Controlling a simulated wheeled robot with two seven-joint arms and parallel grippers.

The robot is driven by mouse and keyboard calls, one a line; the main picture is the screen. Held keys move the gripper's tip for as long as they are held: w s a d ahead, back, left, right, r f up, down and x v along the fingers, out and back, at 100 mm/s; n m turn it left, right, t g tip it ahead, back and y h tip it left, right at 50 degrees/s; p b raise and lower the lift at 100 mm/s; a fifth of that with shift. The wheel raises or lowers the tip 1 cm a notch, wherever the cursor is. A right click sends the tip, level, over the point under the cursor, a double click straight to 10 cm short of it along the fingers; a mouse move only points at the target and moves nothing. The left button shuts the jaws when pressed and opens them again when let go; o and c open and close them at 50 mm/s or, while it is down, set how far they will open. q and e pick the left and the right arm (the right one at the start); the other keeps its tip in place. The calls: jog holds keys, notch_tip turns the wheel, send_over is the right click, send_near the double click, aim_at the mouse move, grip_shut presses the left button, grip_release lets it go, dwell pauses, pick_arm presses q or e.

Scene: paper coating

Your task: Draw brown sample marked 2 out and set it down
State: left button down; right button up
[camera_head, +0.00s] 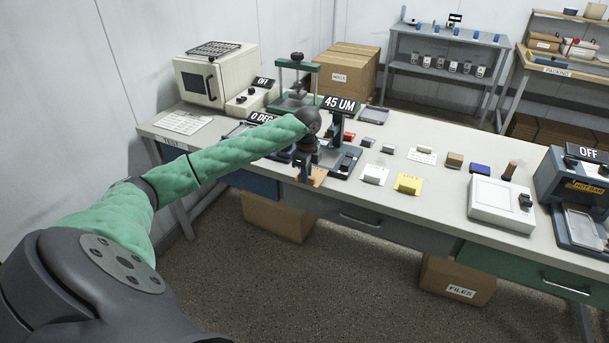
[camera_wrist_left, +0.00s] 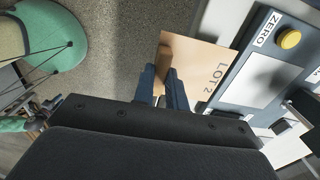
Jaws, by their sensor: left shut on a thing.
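The brown sample (camera_wrist_left: 200,62) marked "LOT 2" shows flat in the left wrist view, with a brown block at its near end. In the head view it is a small orange-brown patch (camera_head: 319,175) at the table's front edge. My left gripper (camera_head: 304,174) is shut on its block; the fingers (camera_wrist_left: 164,78) show in the left wrist view. The sample lies beside the gauge's base (camera_wrist_left: 262,75), which has a "ZERO" label and yellow button. I cannot tell whether it still touches the base. The gauge (camera_head: 345,155) reads 45 UM. My right gripper is not in view.
On the white table (camera_head: 400,215), several small blocks and cards stand right of the gauge, including a yellow one (camera_head: 408,184). A white box device (camera_head: 502,204) and a hot bar machine (camera_head: 578,195) are farther right. A green-topped press (camera_head: 297,82) stands behind my arm.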

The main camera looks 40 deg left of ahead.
pick_arm(q)
jog(key=shift+w+a+f+p, duration=0.1)
jog(key=shift+w+a+p, duration=0.1)
jog(key=shift+w, duration=0.6)
jog(key=shift+w+a+p, duration=0.1)
jog(key=shift+w+a, duration=0.1)
jog(key=shift+w, duration=0.55)
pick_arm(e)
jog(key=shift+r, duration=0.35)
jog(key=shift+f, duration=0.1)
